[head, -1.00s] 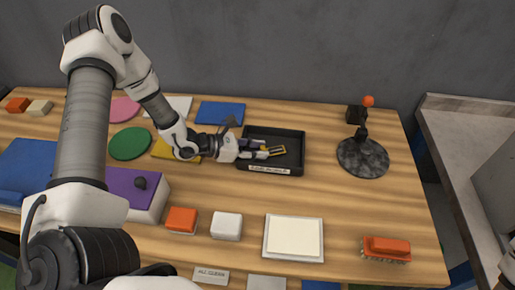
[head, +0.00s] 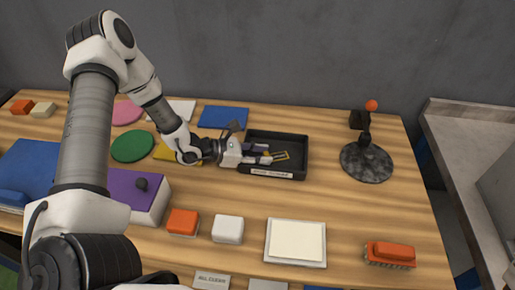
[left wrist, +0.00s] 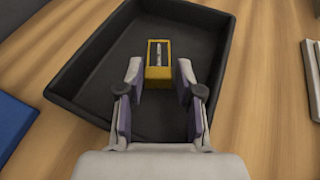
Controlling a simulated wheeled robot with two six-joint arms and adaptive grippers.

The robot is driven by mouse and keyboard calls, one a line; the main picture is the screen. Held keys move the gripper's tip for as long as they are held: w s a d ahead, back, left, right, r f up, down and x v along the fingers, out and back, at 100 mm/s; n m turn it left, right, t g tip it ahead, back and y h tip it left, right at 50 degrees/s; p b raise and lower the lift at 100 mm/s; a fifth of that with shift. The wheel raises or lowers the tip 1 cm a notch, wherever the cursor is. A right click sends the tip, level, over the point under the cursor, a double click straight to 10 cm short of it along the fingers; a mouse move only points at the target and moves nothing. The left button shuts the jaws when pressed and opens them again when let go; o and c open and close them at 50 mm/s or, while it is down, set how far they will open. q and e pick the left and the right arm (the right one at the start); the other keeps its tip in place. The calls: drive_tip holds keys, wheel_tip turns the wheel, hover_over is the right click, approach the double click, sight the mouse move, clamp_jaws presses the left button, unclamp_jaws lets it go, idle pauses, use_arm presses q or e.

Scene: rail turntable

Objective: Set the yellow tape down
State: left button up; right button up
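The yellow tape (head: 281,155) lies in the black tray (head: 290,139), and no finger grips it. In the left wrist view the tape (left wrist: 159,80) is a yellow block with a dark slot and a pale strip, on the floor of the tray (left wrist: 80,68). My left gripper (head: 265,155) reaches low over the tray's left part. In the left wrist view its fingers (left wrist: 160,84) are apart, with a gap on each side of the tape's near end. My right gripper is not in view.
The tray has a label on its front wall. A dark round stand (head: 367,162) with an orange ball is to the right. A cream panel (head: 296,242), a white block (head: 228,229) and orange blocks lie in front. Clear wood surrounds the tray's right side.

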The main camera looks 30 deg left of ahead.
sight(243, 153)
use_arm(q)
drive_tip(key=shift+s+f+p, duration=0.3)
drive_tip(key=shift+p, duration=0.1)
drive_tip(key=shift+w+r+p, duration=0.1)
drive_tip(key=shift+r+p, duration=0.4)
drive_tip(key=shift+p, duration=0.2)
drive_tip(key=shift+s+a+f, duration=0.1)
drive_tip(key=shift+s+a, duration=0.2)
drive_tip(key=shift+a, duration=0.5)
drive_tip(key=v, duration=0.3)
drive_tip(key=shift+a+r+p, duration=0.2)
drive_tip(key=shift+a+p, duration=0.15)
drive_tip(key=p+v, duration=0.1)
drive_tip(key=v, duration=0.1)
drive_tip(key=p+v, duration=0.2)
drive_tip(key=r+p+v, duration=0.1)
drive_tip(key=p+v, duration=0.1)
drive_tip(key=shift+d, duration=0.3)
drive_tip(key=shift+s+a, duration=0.25)
drive_tip(key=shift+s+a+f, duration=0.15)
drive_tip(key=shift+a, duration=0.05)
drive_tip(key=shift+f, duration=0.1)
